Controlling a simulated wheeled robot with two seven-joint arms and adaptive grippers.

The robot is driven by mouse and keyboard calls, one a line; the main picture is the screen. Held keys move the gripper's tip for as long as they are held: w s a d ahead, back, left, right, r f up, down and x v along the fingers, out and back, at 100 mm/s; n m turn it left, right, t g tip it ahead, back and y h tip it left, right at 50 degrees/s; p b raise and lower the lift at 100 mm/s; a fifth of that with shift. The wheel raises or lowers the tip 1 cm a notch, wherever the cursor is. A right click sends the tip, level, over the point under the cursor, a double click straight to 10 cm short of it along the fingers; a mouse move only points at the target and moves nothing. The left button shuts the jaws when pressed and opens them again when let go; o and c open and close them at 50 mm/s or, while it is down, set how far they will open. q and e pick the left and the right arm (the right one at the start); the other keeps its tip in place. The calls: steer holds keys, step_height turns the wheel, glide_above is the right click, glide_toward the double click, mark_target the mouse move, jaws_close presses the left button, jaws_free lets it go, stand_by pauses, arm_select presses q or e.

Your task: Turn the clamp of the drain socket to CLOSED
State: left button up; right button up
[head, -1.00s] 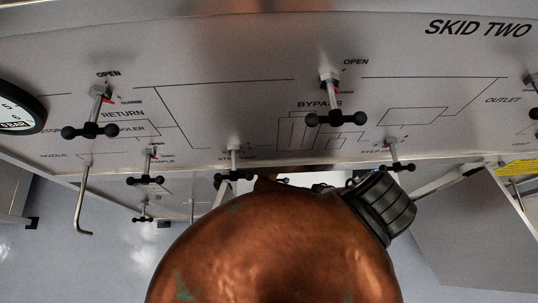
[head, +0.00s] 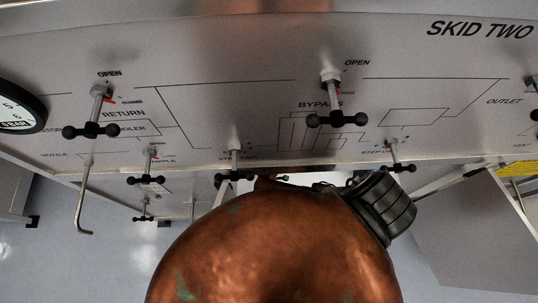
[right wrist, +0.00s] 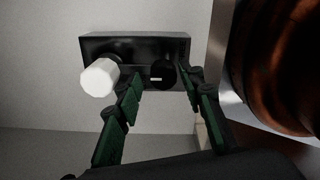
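In the right wrist view, a black box-shaped fitting (right wrist: 135,43) is on a pale wall. A white many-sided knob (right wrist: 98,78) sticks out from its left part, and a dark round part (right wrist: 163,75) with a small white mark beside it is at its middle right. I cannot tell which part is the drain socket's clamp, and no CLOSED lettering is readable. My right gripper (right wrist: 160,80) is open, its two green fingers apart in front of the fitting, with the dark round part between the tips as seen here. I cannot tell if they touch it. My left gripper is not in view.
A large copper vessel (head: 280,245) fills the head view's lower middle; copper also shows close on the right in the wrist view (right wrist: 285,65). A dark ribbed cylinder (head: 382,208) overlaps the vessel's upper right. The SKID TWO panel (head: 230,60) carries several black T-handles.

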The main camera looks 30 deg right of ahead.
steer(key=shift+o, duration=0.3)
steer(key=shift+s+r, duration=0.1)
steer(key=shift+s, duration=0.1)
step_height(320, 180, up, 12)
stand_by(0.6)
steer(key=shift+w, duration=0.1)
steer(key=s+d+f+m, duration=0.2)
steer(key=s+f, duration=0.3)
steer(key=s, duration=0.1)
steer(key=s+d+f+m, duration=0.3)
steer(key=s+f, duration=0.2)
steer(key=s, duration=0.1)
steer(key=s+d+f+m, duration=0.3)
steer(key=s+f, duration=0.3)
steer(key=shift+d, duration=0.2)
steer(key=s+f+m, duration=0.2)
steer(key=s, duration=0.8)
steer(key=s+d+f+m, duration=0.1)
steer(key=s+f+m, duration=0.1)
steer(key=s, duration=0.8)
steer(key=shift+s+d+f+m, duration=0.25)
steer(key=shift+f+m, duration=0.15)
steer(key=shift+m, duration=0.3)
steer(key=shift+c, duration=0.6)
